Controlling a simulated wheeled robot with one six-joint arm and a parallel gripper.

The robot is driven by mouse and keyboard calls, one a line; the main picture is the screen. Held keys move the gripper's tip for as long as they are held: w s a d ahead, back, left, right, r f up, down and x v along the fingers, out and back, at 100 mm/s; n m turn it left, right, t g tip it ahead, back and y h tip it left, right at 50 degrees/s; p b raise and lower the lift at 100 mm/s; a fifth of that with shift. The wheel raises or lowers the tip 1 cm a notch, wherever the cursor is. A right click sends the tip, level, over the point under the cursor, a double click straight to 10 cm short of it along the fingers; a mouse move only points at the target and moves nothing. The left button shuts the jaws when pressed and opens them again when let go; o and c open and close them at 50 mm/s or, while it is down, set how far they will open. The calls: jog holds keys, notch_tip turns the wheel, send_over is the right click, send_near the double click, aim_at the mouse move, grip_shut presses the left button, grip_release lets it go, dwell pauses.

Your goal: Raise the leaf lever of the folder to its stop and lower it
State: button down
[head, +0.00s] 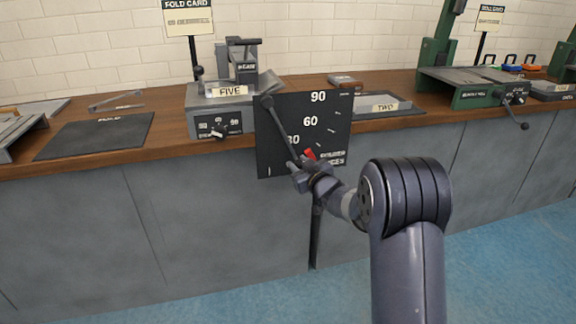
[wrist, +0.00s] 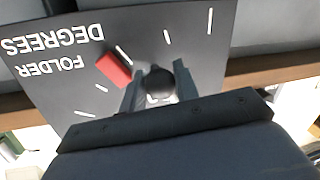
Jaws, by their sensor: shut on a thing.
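The folder (head: 205,122) is a grey machine on the wooden counter, with a sign reading FIVE. A black degree plate (head: 335,108) marked 90, 60 and 30 stands at its right side. The leaf lever (head: 281,131) is a dark rod running from a pivot at the plate's upper left, slanting down and right. My gripper (head: 301,172) is shut on the lever's end at the plate's lower part. In the wrist view the round dark lever knob (wrist: 158,83) sits between my two fingers (wrist: 160,90). A red marker (wrist: 114,70) is beside it on the plate.
A dark mat (head: 97,137) lies left of the folder. A grey tray marked TWO (head: 385,105) is right of the plate. A green machine (head: 470,88) stands farther right. Grey cabinet fronts (head: 215,215) drop below the counter edge; the blue floor in front is open.

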jog(key=shift+w+d+r+n+p, duration=0.2)
jog(key=shift+d+r+n, duration=0.1)
jog(key=shift+d, duration=0.2)
jog(key=shift+w+d+r+n+p, duration=0.1)
jog(key=shift+d+r+n+p, duration=0.15)
jog(key=shift+d, duration=0.25)
jog(key=c, duration=1.1)
grip_release()
jog(key=p+v, duration=0.1)
jog(key=v, duration=0.9)
jog(key=shift+s+d+p, duration=0.15)
jog(key=shift+s+p, duration=0.15)
jog(key=shift+s, duration=0.05)
jog(key=b+x, duration=0.1)
jog(key=x, duration=1)
jog(key=shift+s+b, duration=0.1)
jog(key=shift+b, duration=0.3)
